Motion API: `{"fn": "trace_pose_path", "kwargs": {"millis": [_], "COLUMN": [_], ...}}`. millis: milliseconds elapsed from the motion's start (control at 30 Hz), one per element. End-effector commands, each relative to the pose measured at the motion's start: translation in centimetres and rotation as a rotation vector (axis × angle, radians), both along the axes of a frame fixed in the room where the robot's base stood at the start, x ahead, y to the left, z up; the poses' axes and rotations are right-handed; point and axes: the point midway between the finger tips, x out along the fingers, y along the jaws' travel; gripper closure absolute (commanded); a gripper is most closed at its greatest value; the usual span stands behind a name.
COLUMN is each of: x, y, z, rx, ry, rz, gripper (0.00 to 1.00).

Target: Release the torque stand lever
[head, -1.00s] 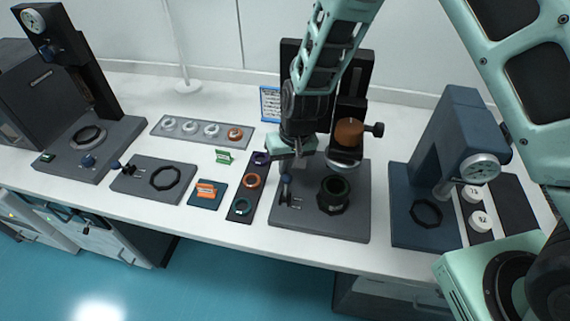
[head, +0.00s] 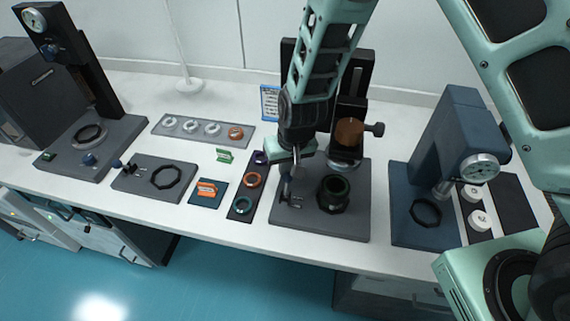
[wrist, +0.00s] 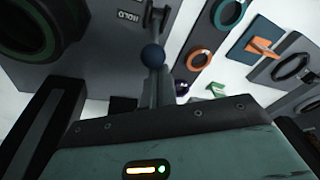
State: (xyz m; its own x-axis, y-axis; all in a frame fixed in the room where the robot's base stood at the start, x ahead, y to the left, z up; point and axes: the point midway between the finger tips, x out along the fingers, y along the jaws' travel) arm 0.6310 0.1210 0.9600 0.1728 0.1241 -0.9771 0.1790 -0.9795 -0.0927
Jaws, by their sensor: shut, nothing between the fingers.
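The torque stand (head: 355,222) is a grey base with a dark column behind it. A dark ring-shaped holder (head: 333,194) stands on its base. Its lever (head: 287,190) is at the base's left side. In the wrist view the lever (wrist: 152,57) shows as a dark blue ball knob on a grey arm, beside a label reading HOLD (wrist: 129,17). My gripper (head: 291,172) points down just above the lever, shut and empty. The fingertips overlap the lever in the head view, so I cannot tell whether they touch it.
A brown cylinder (head: 348,132) with a side knob is on the column, right of my gripper. A dark strip with coloured rings (head: 244,205) lies left of the stand. A blue gauge press (head: 460,130) stands to the right. Another lever plate (head: 140,185) is further left.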

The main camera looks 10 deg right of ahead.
Motion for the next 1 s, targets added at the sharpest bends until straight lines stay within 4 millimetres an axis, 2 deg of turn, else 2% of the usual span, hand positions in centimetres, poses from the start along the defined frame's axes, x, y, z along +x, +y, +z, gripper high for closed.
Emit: {"fn": "trace_pose_path", "kwargs": {"millis": [367, 767, 1000], "x": [-0.6, -1.3, -1.5], "y": [0.2, 0.6, 0.5], "z": [0.2, 0.6, 0.8], "rx": [-0.034, -0.113, -0.111], "ry": [-0.076, -0.266, -0.265], "rz": [0.004, 0.008, 0.001], "gripper": [1.00, 1.00, 1.00]}}
